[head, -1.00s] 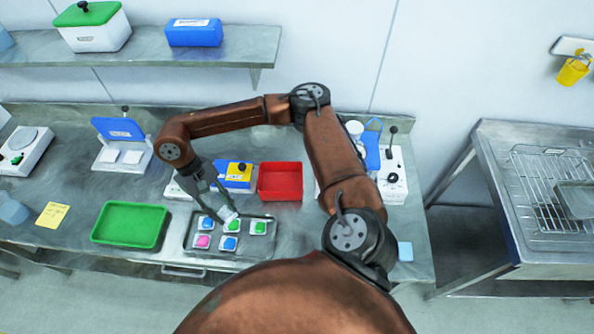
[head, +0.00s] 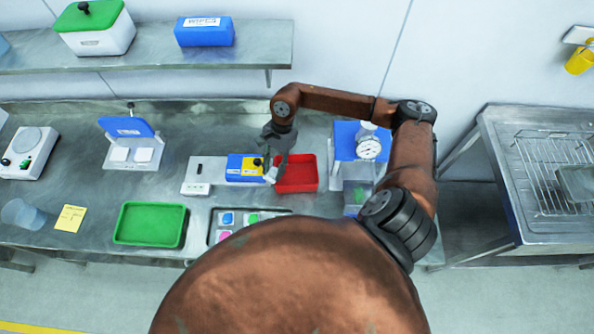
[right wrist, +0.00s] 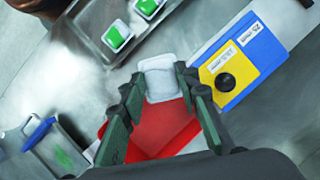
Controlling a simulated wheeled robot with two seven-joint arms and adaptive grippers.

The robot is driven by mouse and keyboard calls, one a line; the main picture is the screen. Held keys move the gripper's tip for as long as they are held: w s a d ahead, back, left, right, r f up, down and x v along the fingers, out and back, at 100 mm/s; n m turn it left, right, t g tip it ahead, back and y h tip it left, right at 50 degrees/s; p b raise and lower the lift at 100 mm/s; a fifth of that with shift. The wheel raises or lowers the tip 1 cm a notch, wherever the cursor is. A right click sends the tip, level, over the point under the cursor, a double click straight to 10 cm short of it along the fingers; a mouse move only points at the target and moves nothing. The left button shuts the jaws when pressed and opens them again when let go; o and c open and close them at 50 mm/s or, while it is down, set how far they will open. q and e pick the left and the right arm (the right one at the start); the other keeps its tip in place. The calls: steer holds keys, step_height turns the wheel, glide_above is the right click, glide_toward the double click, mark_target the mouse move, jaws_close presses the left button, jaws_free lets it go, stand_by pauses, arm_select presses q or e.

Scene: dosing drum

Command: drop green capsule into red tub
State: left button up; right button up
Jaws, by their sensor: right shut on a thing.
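My right gripper (head: 274,160) is shut on a capsule, a small white square piece (right wrist: 160,77) held between the fingertips in the right wrist view. Only its white side shows; its coloured face is hidden. The red tub (head: 298,174) is an open, shallow box, and its inside looks empty. The gripper with the capsule is at the tub's left edge, above it. In the right wrist view the red tub (right wrist: 155,135) lies beyond and between the fingers. Two green-faced capsules (right wrist: 118,36) sit in the metal tray (right wrist: 93,38). My left gripper is not in view.
A blue and yellow box (head: 243,168) stands close left of the tub. A dial device (head: 368,150) stands to the right. An empty green tray (head: 150,224) is at the front left. My arm hides part of the metal tray.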

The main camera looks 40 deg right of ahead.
steer(key=s+d+r+m+t+p, duration=0.2)
steer(key=d+m+t+p, duration=0.35)
steer(key=d+m, duration=0.65)
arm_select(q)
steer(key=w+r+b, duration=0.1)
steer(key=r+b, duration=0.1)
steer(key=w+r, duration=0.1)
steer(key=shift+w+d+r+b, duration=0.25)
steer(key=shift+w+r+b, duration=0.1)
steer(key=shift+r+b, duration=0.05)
arm_select(e)
step_height(320, 180, down, 6)
steer(key=a+h, duration=0.1)
steer(key=shift+w+f+m+g, duration=0.15)
steer(key=shift+m+g, duration=0.25)
steer(key=shift+g, duration=0.05)
steer(key=shift+a, duration=0.1)
steer(key=o, duration=0.7)
steer(key=shift+o, duration=0.2)
steer(key=v, duration=1.2)
